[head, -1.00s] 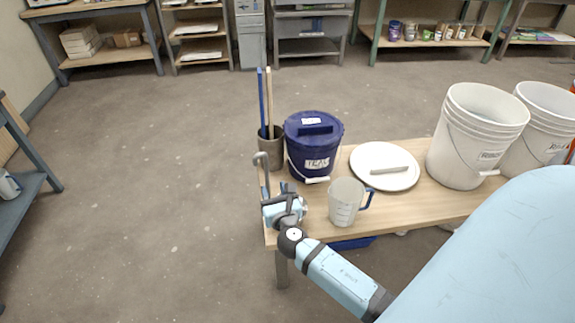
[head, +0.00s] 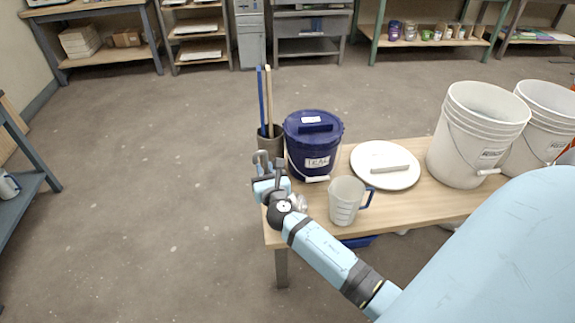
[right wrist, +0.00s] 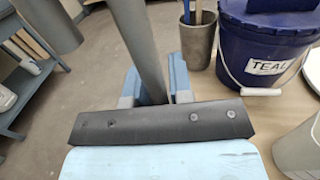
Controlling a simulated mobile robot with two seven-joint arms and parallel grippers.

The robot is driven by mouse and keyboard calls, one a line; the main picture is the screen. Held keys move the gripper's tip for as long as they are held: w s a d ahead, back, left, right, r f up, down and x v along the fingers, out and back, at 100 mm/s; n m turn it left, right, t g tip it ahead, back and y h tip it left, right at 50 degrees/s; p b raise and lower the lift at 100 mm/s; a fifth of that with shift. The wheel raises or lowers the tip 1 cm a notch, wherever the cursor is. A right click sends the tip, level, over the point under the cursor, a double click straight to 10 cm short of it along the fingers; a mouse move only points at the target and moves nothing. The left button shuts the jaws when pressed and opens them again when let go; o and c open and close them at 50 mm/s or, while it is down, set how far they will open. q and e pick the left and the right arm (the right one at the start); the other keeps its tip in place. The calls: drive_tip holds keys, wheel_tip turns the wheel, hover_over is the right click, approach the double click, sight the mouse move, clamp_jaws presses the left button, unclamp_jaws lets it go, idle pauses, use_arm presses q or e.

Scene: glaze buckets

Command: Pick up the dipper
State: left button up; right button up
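The dipper (head: 261,156) is grey with a hooked top and stands at the left end of the table, in front of the grey cup. Its lower part is hidden by my right gripper. My right gripper (head: 269,172) is at the dipper's handle. In the right wrist view the dipper's grey shaft (right wrist: 142,45) runs down between the two blue fingers of the right gripper (right wrist: 153,85). The fingers look open, one on each side of the shaft; contact is hard to judge. My left gripper is not in view.
The wooden table (head: 405,203) holds a teal-labelled blue bucket (head: 313,150), a grey cup (head: 270,146) with sticks, a clear measuring jug (head: 345,202), a white lid (head: 384,166) and white buckets (head: 475,140). The bucket and cup are close to my right gripper. Floor left of the table is clear.

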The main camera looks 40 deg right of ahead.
clamp_jaws()
idle(1.1)
